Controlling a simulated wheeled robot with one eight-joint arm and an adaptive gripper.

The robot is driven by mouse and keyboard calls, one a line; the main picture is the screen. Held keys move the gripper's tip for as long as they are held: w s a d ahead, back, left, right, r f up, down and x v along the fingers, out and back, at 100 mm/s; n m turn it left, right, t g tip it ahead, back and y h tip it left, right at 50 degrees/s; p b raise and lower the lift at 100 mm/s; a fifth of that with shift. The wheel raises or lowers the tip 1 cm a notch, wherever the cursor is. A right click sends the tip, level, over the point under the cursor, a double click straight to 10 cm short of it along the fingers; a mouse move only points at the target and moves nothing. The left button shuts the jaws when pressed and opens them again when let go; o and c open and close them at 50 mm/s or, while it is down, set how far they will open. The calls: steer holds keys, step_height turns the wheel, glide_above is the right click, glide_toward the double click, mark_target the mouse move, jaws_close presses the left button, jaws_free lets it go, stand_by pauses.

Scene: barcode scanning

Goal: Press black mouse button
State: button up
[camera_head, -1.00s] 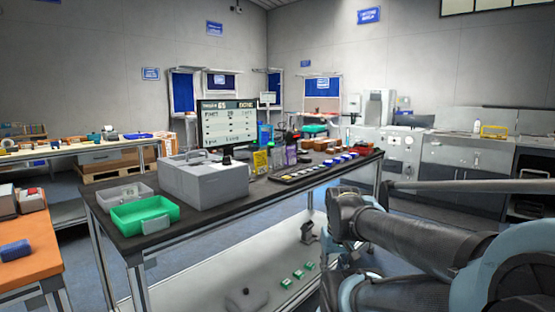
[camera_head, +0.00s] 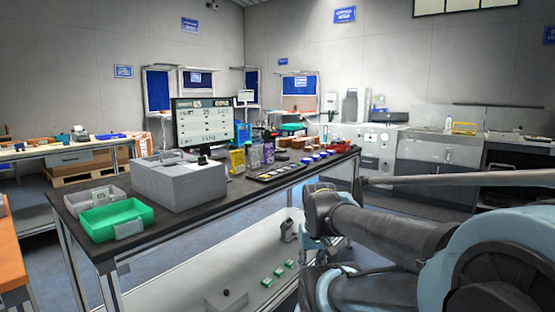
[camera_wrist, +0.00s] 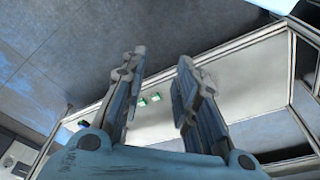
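I cannot clearly make out a black mouse. A small black object (camera_head: 202,160) sits on top of the grey box-shaped machine (camera_head: 180,186) on the dark worktable (camera_head: 180,223); I cannot tell what it is. A grey box with a small dark knob on top (camera_head: 227,296) stands on the white lower shelf, partly cut off by the bottom edge. My gripper (camera_wrist: 160,65) shows in the wrist view with its two fingers apart and nothing between them. Small green-and-white items (camera_wrist: 149,100) show beyond the fingers, not touching them. In the head view my arm is at the lower right.
A green tray (camera_head: 100,224) and a grey tray (camera_head: 88,196) stand at the worktable's left end. A monitor (camera_head: 176,123) stands behind the grey machine. Several small boxes and a black tray (camera_head: 265,176) fill the right part. An orange table (camera_head: 10,262) edges in at left.

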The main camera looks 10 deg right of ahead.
jaws_close()
stand_by(1.0)
